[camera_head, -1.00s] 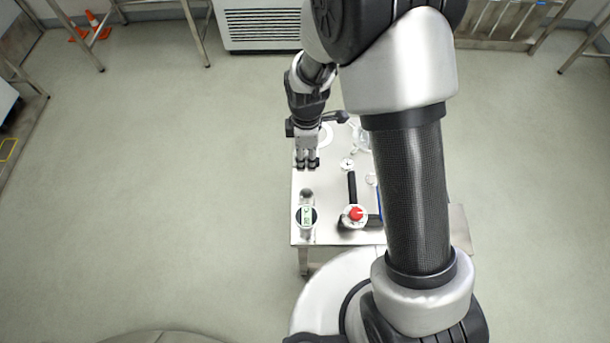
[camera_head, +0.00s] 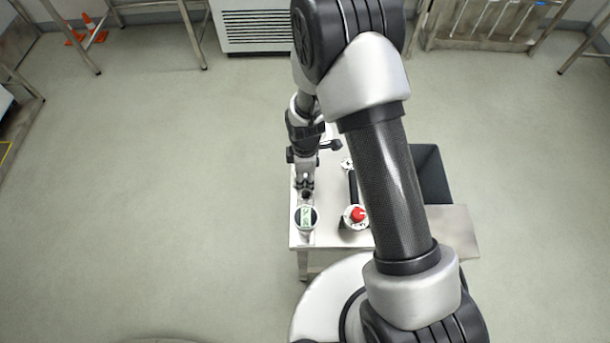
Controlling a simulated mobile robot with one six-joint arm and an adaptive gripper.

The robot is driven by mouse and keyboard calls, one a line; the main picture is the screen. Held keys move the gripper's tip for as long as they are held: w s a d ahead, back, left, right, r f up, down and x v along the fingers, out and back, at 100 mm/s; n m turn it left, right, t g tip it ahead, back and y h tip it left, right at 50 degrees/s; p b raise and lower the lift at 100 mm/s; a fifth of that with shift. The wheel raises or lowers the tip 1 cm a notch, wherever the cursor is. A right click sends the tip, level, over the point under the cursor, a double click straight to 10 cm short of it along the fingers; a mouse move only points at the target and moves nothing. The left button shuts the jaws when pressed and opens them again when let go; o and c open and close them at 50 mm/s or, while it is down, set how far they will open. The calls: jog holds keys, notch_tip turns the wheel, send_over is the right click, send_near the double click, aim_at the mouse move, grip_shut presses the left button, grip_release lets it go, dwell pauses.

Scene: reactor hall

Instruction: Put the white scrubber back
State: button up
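My gripper (camera_head: 305,187) points down over the left side of a steel table (camera_head: 330,239). Its fingertips are at the dark top end of a device with a round green display (camera_head: 306,217). I cannot tell whether they touch it or whether the fingers are closed. I cannot pick out the white scrubber with certainty. A small white round item (camera_head: 347,164) shows partly beside my arm, too small to name. My arm hides much of the table's right side.
A white round-based item with a red knob (camera_head: 357,214) stands right of the device, near a black bar (camera_head: 352,184). A dark grey bin (camera_head: 431,178) is at the right, behind my arm. Open floor lies to the left.

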jog(key=shift+f, duration=0.2)
jog(key=o, duration=0.7)
jog(key=shift+r, duration=0.15)
